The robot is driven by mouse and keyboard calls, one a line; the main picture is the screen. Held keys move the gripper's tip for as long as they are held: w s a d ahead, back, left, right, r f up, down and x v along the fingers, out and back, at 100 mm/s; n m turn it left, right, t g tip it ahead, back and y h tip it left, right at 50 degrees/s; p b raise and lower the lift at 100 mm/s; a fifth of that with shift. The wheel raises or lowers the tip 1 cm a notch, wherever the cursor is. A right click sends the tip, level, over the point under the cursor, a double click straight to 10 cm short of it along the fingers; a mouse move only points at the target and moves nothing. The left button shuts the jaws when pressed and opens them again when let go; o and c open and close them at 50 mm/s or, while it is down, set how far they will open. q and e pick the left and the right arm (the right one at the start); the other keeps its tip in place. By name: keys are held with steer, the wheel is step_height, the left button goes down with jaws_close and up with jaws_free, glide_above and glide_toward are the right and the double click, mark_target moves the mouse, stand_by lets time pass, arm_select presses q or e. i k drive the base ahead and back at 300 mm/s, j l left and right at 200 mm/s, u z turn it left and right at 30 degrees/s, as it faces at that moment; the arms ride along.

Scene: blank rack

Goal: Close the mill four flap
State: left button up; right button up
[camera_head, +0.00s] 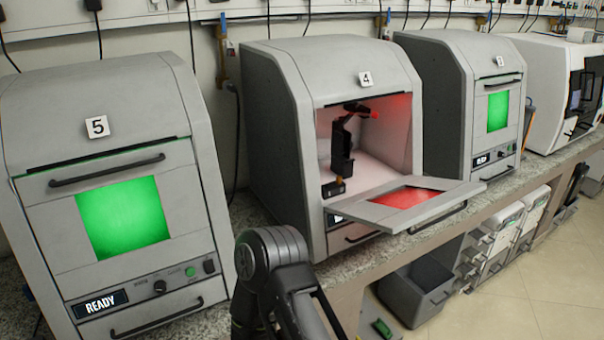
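The mill marked 4 (275,110) stands on the bench in the middle of the head view. Its flap (405,198) is open, folded down and out at the front, nearly level. The flap's window glows red and a dark handle runs along its outer edge. The lit chamber (385,140) is exposed, with a black spindle-like fixture (342,150) inside. A dark link of one of my arms rises at the bottom centre, in front of the bench and left of the flap. No gripper fingers can be made out.
Mill 5 (40,120) at left and mill 3 (445,80) at right have shut flaps with green windows. A white machine (545,70) stands further right. Grey drawers (490,245) and an open bin (415,290) sit below the bench (345,265). The floor at lower right is clear.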

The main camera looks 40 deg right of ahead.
mark_target(409, 194)
steer(key=l+z, duration=0.15)
steer(key=z, duration=0.35)
steer(key=l+z, duration=0.1)
steer(key=z, duration=0.4)
steer(key=l+z, duration=0.15)
steer(key=z, duration=0.35)
steer(key=l+z, duration=0.15)
steer(key=z, duration=0.35)
